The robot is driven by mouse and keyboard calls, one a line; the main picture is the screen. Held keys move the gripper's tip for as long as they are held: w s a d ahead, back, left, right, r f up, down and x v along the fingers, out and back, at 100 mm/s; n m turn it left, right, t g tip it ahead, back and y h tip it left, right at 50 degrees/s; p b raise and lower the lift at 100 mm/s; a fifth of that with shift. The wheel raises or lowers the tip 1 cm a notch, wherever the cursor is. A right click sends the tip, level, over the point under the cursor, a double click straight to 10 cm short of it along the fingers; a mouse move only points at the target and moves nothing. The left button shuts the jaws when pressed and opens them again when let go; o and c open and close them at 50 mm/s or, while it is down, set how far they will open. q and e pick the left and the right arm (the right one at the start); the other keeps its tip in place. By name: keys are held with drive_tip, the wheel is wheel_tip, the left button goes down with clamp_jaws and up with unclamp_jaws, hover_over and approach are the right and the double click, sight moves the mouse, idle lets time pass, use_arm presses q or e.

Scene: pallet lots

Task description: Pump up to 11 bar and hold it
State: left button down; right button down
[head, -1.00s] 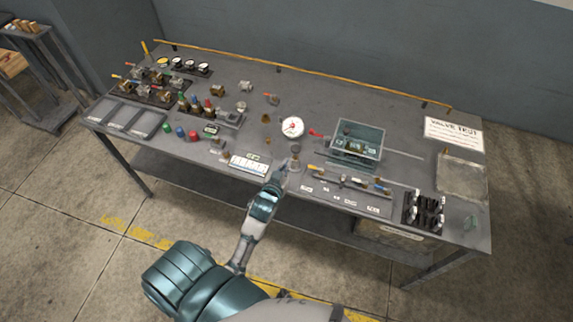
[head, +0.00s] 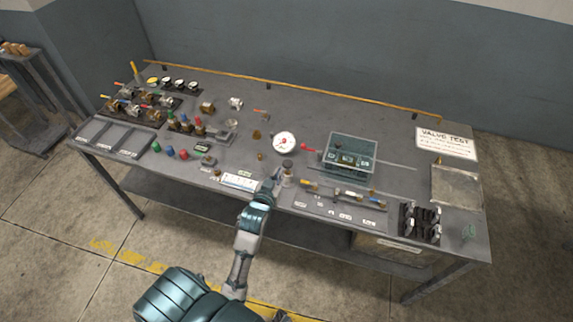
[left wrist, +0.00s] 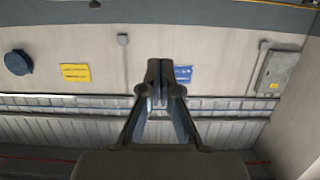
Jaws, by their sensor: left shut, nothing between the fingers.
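The round white gauge (head: 285,143) with a red centre stands near the middle of the grey bench; its reading is too small to make out. Just in front of it is a small upright fitting with a dark round top (head: 287,164), which may be the pump's handle. My left gripper (head: 274,180) is just left of and in front of this fitting at the bench's front edge; I cannot tell whether they touch. Its fingers are shut and empty, also in the left wrist view (left wrist: 168,76). My right gripper is not in view.
A clear-walled box (head: 350,153) with a red lever (head: 309,149) beside it stands right of the gauge. A row of valve parts (head: 345,193) and black clamps (head: 420,222) lie along the right front. Trays (head: 115,138) and several valves fill the left. The back middle is mostly clear.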

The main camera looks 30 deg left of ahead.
use_arm(q)
drive_tip(key=shift+w, duration=0.1)
hover_over(287, 162)
drive_tip(key=s+d, duration=0.1)
drive_tip(key=s, duration=0.1)
wheel_tip(287, 162, down, 2)
drive_tip(key=shift+f+p, duration=0.25)
drive_tip(key=shift+p, duration=0.15)
wheel_tip(287, 162, down, 3)
drive_tip(key=shift+s+r, duration=0.1)
drive_tip(key=shift+s+d+f, duration=0.1)
drive_tip(key=shift+f, duration=0.5)
wheel_tip(287, 162, down, 4)
drive_tip(key=shift+s+r+b, duration=0.1)
drive_tip(key=shift+b, duration=0.55)
